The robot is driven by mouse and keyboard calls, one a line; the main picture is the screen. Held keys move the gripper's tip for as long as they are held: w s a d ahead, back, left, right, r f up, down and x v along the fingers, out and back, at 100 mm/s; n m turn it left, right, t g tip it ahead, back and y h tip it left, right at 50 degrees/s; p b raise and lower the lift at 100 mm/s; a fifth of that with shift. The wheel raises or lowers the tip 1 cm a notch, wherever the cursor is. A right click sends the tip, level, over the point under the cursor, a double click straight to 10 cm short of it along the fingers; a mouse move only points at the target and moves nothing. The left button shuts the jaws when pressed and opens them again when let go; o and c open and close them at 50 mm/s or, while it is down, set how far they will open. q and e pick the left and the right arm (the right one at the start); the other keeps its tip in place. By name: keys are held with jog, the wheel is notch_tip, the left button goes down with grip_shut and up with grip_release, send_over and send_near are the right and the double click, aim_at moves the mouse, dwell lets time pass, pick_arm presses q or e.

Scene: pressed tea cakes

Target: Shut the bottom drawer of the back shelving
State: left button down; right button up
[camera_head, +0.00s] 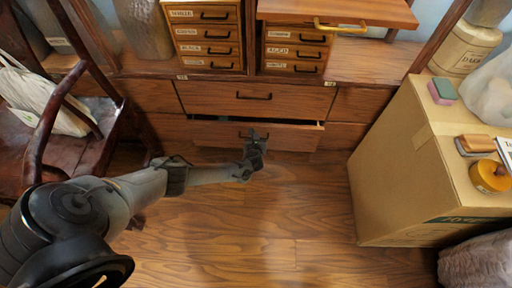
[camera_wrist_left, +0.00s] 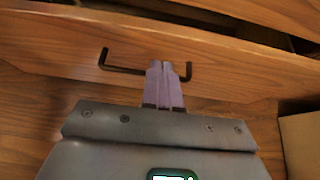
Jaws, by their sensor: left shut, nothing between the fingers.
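The bottom drawer (camera_head: 295,139) of the back shelving stands partly open, with a dark gap along its top edge. Its wooden front also fills much of the left wrist view (camera_wrist_left: 235,75). Its black bar handle (camera_wrist_left: 120,69) runs behind my fingertips. My left gripper (camera_head: 256,140) is in front of the drawer, near the middle of its front. In the left wrist view its two pale fingers (camera_wrist_left: 164,70) are together and empty, between the handle's two ends. I cannot tell whether they touch the handle or the front. My right gripper is not in view.
A closed wider drawer (camera_head: 215,96) sits above it. Small labelled drawers (camera_head: 208,32) stand higher, and a wooden shelf board (camera_head: 345,12) juts out at the top. A large cardboard box (camera_head: 385,170) stands right, a dark wooden chair (camera_head: 55,150) left. The floor (camera_head: 280,215) between is clear.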

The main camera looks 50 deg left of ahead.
aim_at(257, 127)
pick_arm(q)
jog(key=shift+w+a+f+b, duration=0.25)
jog(key=shift+w+a+b, duration=0.8)
jog(key=shift+w, duration=0.1)
jog(key=shift+w+a+r, duration=0.15)
jog(key=shift+w+a, duration=0.15)
jog(key=shift+w, duration=0.1)
jog(key=shift+a, duration=0.15)
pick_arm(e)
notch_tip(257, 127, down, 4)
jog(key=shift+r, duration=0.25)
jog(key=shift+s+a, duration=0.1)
